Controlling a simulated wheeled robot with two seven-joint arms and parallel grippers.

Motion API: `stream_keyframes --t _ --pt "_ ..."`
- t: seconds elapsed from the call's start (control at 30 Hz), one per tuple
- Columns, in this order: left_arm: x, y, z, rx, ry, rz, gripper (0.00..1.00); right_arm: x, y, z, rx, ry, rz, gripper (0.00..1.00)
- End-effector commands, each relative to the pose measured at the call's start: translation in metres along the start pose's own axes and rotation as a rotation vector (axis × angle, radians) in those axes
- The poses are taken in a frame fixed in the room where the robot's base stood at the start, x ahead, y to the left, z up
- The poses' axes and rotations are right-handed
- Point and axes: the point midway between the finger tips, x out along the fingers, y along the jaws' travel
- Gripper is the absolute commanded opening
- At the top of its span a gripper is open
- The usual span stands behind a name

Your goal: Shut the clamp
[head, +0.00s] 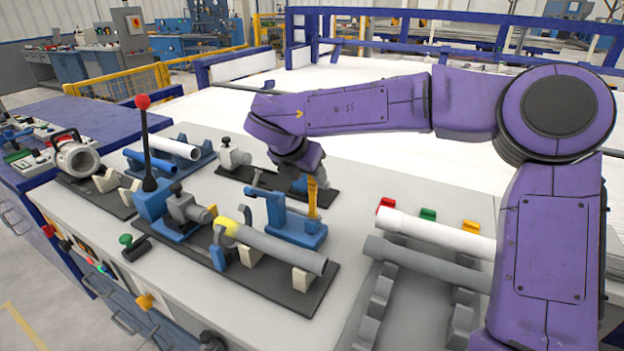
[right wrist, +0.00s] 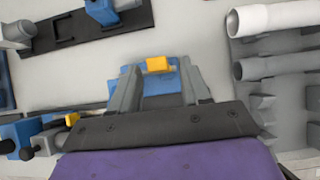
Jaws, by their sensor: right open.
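The clamp is a blue toggle clamp (head: 295,232) with a yellow-tipped handle (head: 312,198), which stands upright in the head view. Its blue arm reaches left above the fixture. A grey pipe with a yellow end (head: 280,247) lies on the fixture's supports beside the clamp. In the right wrist view, my right gripper (right wrist: 158,68) is open, with one grey finger on each side of the yellow handle tip (right wrist: 158,63). I cannot tell whether either finger touches it. In the head view my wrist is just above and behind the handle, and the fingertips are mostly hidden. My left gripper is not in view.
A white pipe (head: 435,232) and a grey pipe (head: 425,262) lie on the rack at the right. A lever with a red knob (head: 143,102) stands upright at the left of the fixture. The grey tabletop (head: 345,180) behind the clamp has some free room.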

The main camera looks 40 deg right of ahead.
Motion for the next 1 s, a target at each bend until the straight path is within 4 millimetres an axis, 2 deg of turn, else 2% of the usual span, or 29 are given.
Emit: stream_keyframes --t 0.1,0.3,0.6,0.63,0.77,0.87,1.0 --pt "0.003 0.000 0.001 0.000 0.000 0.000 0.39 -0.030 0.001 0.000 0.000 -0.004 0.003 0.47" --pt "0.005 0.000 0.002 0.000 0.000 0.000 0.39 -0.064 0.000 0.000 -0.001 -0.002 0.001 0.47" --pt "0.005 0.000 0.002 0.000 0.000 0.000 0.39 -0.071 0.000 0.000 -0.002 0.000 0.000 0.47" --pt "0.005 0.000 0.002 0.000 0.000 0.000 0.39 -0.071 0.000 0.000 -0.002 0.000 0.000 0.44" --pt "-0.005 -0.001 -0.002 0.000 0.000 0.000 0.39 -0.069 0.001 0.011 0.061 0.048 -0.037 0.01" --pt "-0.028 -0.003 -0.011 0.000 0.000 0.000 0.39 -0.059 0.003 0.037 0.245 0.182 -0.148 0.00" --pt "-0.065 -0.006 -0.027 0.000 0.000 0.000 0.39 -0.034 0.001 0.077 0.620 0.416 -0.381 0.00"
